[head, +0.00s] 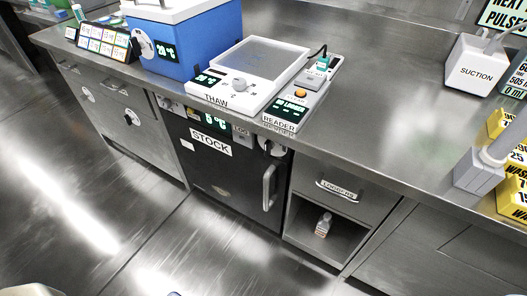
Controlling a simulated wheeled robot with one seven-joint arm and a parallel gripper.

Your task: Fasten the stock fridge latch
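The stock fridge (225,178) is a black-fronted unit under the counter, with a white STOCK label (210,142) and a lit display reading about 5 °C. Its door looks closed, or nearly so; I cannot tell whether a small gap is left. A pale vertical handle (268,187) is on the door's right side. A small white round fitting (271,148) at the upper right corner looks like the latch; its exact position is too small to tell. My gripper is not clearly seen in this view, and nothing touches the fridge front.
The counter above holds a THAW unit (228,99), a READER (290,118) and a blue bath (190,50). An open cubby (315,238) is right of the fridge. A grey block with a pale rod (478,173) is at right, its identity unclear. The floor (170,245) ahead is clear.

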